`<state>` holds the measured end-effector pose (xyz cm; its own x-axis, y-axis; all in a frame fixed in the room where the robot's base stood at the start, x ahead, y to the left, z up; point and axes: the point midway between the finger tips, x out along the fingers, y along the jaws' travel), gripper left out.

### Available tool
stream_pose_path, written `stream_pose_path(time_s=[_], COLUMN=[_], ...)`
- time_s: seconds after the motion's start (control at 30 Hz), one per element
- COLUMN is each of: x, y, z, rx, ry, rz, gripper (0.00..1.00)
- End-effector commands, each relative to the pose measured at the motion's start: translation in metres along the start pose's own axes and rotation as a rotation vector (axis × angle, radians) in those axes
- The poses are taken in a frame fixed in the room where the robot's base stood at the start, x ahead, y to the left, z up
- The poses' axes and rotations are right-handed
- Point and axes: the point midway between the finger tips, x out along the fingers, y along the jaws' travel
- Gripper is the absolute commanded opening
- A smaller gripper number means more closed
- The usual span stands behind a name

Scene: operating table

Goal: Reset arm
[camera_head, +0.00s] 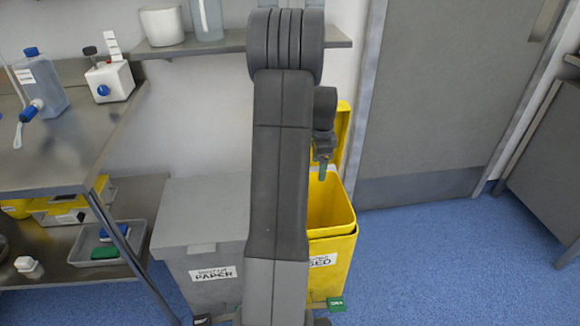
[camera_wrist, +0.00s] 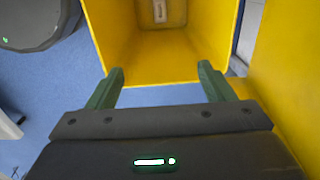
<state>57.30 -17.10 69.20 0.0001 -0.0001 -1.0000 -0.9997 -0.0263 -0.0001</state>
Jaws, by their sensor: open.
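My arm rises through the middle of the head view and covers part of the bins behind it. My gripper (camera_head: 323,168) hangs over the open yellow bin in the head view. In the wrist view my gripper (camera_wrist: 160,85) has its two green fingers spread wide apart with nothing between them. The yellow bin (camera_head: 338,250) stands on the floor with its lid raised at the back. The wrist view looks into the bin (camera_wrist: 165,72), where a small pale item (camera_wrist: 159,11) shows deep inside.
A grey paper bin (camera_head: 200,225) stands left of the yellow bin. A metal table (camera_head: 60,145) with bottles is at the left, a wall shelf (camera_head: 190,48) above. A grey door (camera_head: 440,100) is behind at right. Blue floor (camera_head: 430,270) is clear at front right.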

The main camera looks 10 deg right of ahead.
Motion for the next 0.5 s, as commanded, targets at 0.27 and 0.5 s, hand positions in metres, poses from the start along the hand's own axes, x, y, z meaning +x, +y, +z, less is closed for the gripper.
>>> stream_pose_path(time_s=[0.27, 0.5], x=[0.052, 0.1], y=[0.001, 0.001], z=[0.0, 0.0], rx=[0.0, 0.0], ry=[-0.001, -0.001], rz=[0.004, 0.003], gripper=[0.75, 0.75])
